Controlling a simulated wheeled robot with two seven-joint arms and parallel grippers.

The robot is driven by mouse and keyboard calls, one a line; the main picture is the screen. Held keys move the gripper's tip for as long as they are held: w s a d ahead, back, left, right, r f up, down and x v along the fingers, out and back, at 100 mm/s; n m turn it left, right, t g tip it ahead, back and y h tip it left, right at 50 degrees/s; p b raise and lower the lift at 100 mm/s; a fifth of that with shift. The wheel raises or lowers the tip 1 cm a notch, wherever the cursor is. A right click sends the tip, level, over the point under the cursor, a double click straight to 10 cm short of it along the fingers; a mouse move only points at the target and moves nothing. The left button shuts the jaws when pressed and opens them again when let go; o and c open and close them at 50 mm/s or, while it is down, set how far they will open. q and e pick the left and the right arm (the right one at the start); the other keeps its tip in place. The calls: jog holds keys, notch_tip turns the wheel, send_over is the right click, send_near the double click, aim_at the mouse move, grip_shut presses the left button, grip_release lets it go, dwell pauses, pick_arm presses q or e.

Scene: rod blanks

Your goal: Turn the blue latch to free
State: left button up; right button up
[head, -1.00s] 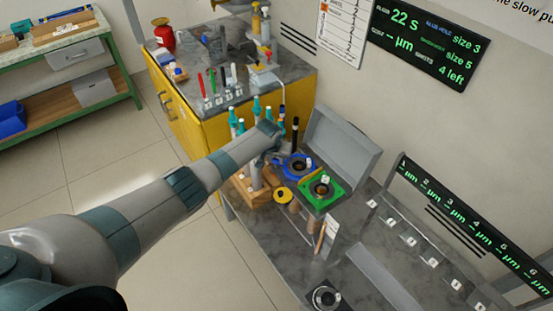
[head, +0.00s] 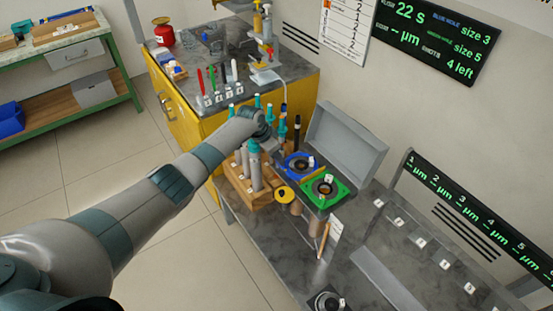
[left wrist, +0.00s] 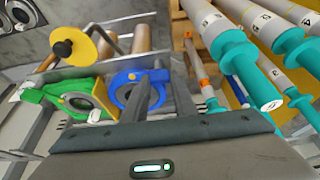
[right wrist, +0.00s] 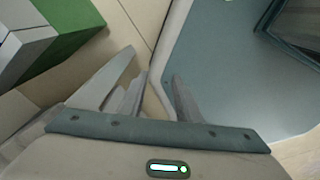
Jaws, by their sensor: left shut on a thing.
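The blue ring fixture (head: 299,162) with its latch sits beside the green one (head: 325,190), in front of a grey raised lid. In the left wrist view the blue ring (left wrist: 124,88) lies just behind my left fingers (left wrist: 147,98), which are close together at its right side. In the head view my left gripper (head: 275,146) is at the blue fixture's left edge. It is shut on the blue latch, though the fingers hide the contact. My right gripper (right wrist: 155,80) shows only in the right wrist view, with its fingers apart and nothing between them.
A wooden rack (head: 250,192) of teal-capped rods stands close to my left gripper. The grey lid (head: 345,140) rises behind the fixtures. A yellow disc (head: 284,193) is in front of them.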

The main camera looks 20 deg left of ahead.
dwell(0.4)
pick_arm(q)
jog(key=o, duration=1)
jog(key=shift+o, duration=0.2)
jog(key=shift+v, duration=0.8)
jog(key=b+v, duration=0.2)
jog(key=v, duration=1.3)
jog(key=shift+r, duration=0.4)
jog(key=shift+a, duration=0.15)
